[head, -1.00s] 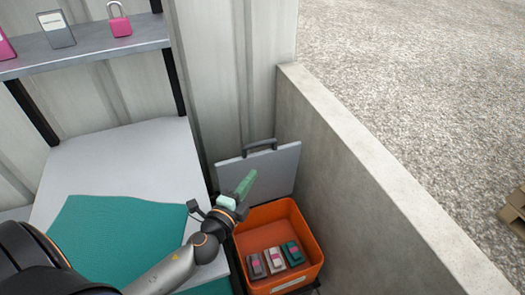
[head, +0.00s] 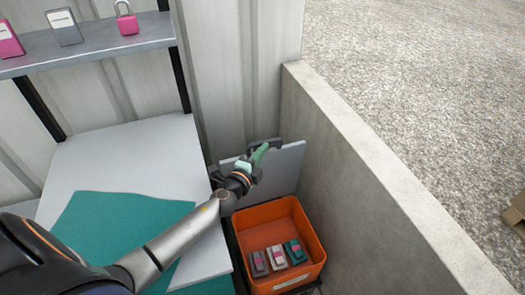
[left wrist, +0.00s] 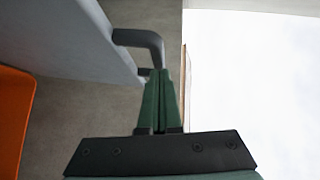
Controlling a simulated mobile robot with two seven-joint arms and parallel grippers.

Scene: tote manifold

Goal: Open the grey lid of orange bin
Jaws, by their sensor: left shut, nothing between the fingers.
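The orange bin (head: 268,222) stands on the floor at the lower centre of the head view, uncovered. Its grey lid (head: 285,170) stands up at the bin's back edge, with a dark handle (head: 262,145) on its top edge. In the left wrist view the lid (left wrist: 85,40) and its handle (left wrist: 140,42) show at upper left. My left gripper (head: 260,154) has green fingers, shut and empty, by the lid's top edge near the handle. In the left wrist view the fingertips (left wrist: 163,75) are close to the handle; I cannot tell if they touch. My right gripper is not in view.
Several small boxes (head: 277,257) lie in the bin. A concrete wall (head: 380,170) runs close on the right. A white table (head: 120,155) with a teal mat (head: 110,230) is on the left, below a grey shelf (head: 100,45) holding small items.

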